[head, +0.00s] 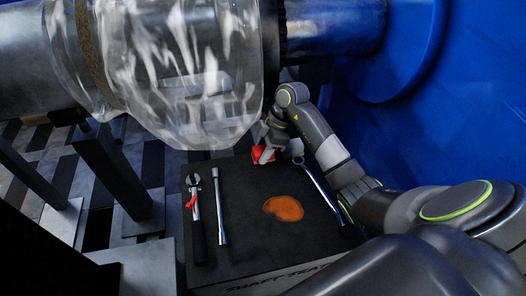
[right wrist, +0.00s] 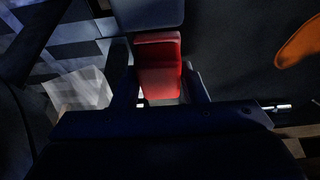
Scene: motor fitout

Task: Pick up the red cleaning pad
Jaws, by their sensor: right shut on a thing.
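The red cleaning pad (head: 262,154) is at the far edge of the dark bench top, partly hidden by my right gripper (head: 264,146). In the right wrist view the red pad (right wrist: 158,66) sits between the two fingers of my right gripper (right wrist: 160,88). The fingers are shut on it. Whether the pad is clear of the surface cannot be told. My left gripper is not in view.
The dark bench top (head: 240,185) holds a ratchet wrench with a red part (head: 195,210), a metal bar (head: 220,205), a wrench (head: 320,185) and an orange-brown patch (head: 283,208). A large wrapped metal shaft (head: 185,70) hangs above. A blue housing (head: 440,110) stands right.

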